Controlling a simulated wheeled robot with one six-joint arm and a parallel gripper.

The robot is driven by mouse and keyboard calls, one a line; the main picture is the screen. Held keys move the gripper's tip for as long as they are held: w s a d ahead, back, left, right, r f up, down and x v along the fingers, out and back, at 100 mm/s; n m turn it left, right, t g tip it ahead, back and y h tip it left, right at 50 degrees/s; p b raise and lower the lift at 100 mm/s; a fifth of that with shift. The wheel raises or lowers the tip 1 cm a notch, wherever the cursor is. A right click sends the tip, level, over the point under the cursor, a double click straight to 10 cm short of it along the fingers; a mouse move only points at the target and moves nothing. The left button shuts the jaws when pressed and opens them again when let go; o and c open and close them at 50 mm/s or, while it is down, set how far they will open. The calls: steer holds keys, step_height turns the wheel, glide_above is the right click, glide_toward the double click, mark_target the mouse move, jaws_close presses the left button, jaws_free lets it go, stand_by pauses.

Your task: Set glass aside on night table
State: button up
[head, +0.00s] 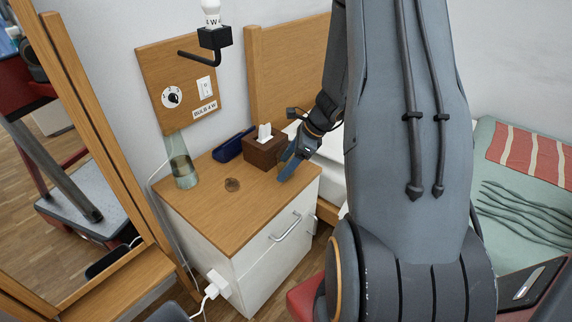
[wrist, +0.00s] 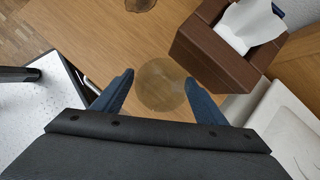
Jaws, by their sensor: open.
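The wooden-topped white night table (head: 215,215) stands below the wall panel. A round, translucent brownish shape (wrist: 160,92), which looks like a glass seen from above, lies between my fingertips in the wrist view. I cannot make it out in the head view. A clear vessel with liquid (head: 184,168) stands upright at the table's back left corner. My gripper (head: 292,160) is over the table's right side, beside the tissue box. In the wrist view my gripper (wrist: 159,78) is open, one finger on each side of the round shape. Contact cannot be told.
A brown tissue box (head: 265,150) stands close to my gripper and also shows in the wrist view (wrist: 225,48). A small brown round item (head: 232,185) lies mid-table. The table's front left is clear. A bed is to the right.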

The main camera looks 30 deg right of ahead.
steer(key=p+v, duration=0.2)
steer(key=v, duration=1)
steer(key=s+a+r+n+g, duration=0.1)
steer(key=s+a+r+n, duration=0.1)
steer(key=a+n, duration=0.25)
steer(key=s+a+r+n+g+h, duration=0.1)
steer(key=s+a+r+n, duration=0.15)
steer(key=a, duration=0.25)
steer(key=s+a+r+n+g, duration=0.1)
steer(key=s+a+r+n, duration=0.1)
steer(key=a+n, duration=0.25)
steer(key=s+a+r+n+h, duration=0.3)
steer(key=s+a+n, duration=0.5)
steer(key=s+n, duration=0.3)
steer(key=r+n, duration=0.1)
steer(key=n, duration=0.1)
steer(key=shift+s+a+n+g+h, duration=0.3)
steer(key=shift+a+n, duration=0.05)
steer(key=shift+a, duration=0.05)
steer(key=shift+r, duration=0.1)
